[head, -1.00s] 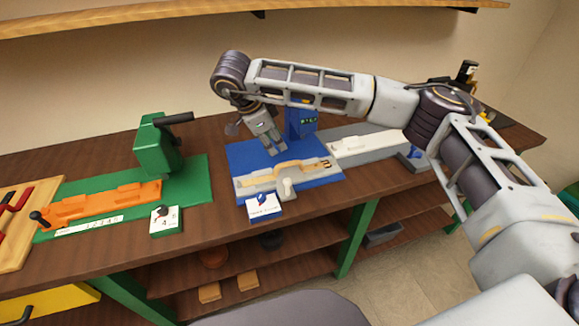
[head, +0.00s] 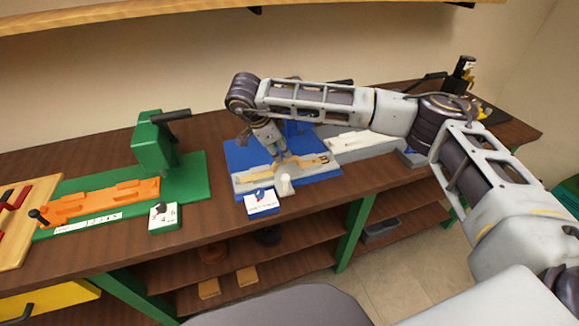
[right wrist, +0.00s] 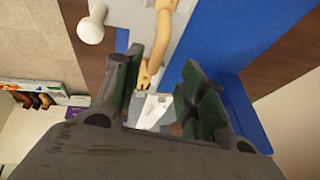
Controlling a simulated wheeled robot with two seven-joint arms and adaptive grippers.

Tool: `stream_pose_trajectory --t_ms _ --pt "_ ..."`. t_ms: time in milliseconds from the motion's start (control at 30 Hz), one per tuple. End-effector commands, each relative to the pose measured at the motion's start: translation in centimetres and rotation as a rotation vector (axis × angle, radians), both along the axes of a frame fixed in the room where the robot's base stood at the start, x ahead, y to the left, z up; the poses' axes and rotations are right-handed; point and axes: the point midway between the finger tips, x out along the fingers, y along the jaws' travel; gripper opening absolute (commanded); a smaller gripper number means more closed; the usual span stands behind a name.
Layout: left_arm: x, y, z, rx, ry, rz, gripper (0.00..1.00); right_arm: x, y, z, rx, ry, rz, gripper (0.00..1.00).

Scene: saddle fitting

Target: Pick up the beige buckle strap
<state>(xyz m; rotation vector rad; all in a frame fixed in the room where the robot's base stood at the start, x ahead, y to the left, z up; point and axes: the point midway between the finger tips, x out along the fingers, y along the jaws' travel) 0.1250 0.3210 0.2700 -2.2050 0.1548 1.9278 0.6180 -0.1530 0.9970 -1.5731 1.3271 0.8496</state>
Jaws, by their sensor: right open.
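The beige buckle strap (head: 308,160) lies in the grey fixture (head: 246,187) on the blue base plate (head: 240,158). Its middle arches up, and its forked buckle end points right. In the right wrist view the strap (right wrist: 164,22) runs from the top edge toward the space between my fingers. My right gripper (head: 280,156) points down just over the strap's middle and partly hides it. The right wrist view shows the gripper (right wrist: 168,78) open, its dark green-padded fingers apart. Contact with the strap is unclear. My left gripper is not in view.
A white knob (head: 286,185) and a label card (head: 262,203) stand at the fixture's front. A green press (head: 152,145) with an orange fixture (head: 90,205) is to the left. A pale fixture (head: 347,143) is to the right, partly behind my arm.

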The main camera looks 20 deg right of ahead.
Motion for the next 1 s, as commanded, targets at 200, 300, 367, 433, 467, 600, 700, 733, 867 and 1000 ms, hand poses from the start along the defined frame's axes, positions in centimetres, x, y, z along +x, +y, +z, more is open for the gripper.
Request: stream_pose_trajectory --t_ms 200,300,367,433,467,600,700,733,867,1000 --pt "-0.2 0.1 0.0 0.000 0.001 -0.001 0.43 0.4 -0.7 -1.7 -0.001 0.000 0.000 0.41" --pt "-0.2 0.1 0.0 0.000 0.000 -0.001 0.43 0.4 -0.8 -1.9 0.000 0.000 0.000 0.41" --pt "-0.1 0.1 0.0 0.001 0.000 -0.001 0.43 0.4 -0.8 -1.9 0.000 -0.001 0.000 0.41" --pt "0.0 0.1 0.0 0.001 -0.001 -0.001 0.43 0.4 -0.8 -1.9 0.000 -0.001 0.000 0.41" --pt "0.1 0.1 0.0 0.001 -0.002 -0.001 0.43 0.4 -0.8 -1.9 0.000 -0.001 0.000 0.41" --pt "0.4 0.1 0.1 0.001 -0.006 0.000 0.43 0.4 -0.8 -2.0 0.000 -0.001 0.000 0.41" --pt "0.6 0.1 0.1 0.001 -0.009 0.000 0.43 0.4 -0.9 -2.3 0.000 0.000 0.000 0.41" --pt "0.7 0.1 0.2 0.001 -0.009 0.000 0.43 0.4 -0.9 -2.5 0.000 0.001 0.000 0.41" --pt "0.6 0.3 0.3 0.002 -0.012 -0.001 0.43 0.4 -1.3 -3.5 -0.001 0.001 -0.001 0.41" --pt "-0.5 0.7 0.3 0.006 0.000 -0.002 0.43 0.5 -1.8 -5.1 -0.001 0.003 -0.001 0.41"
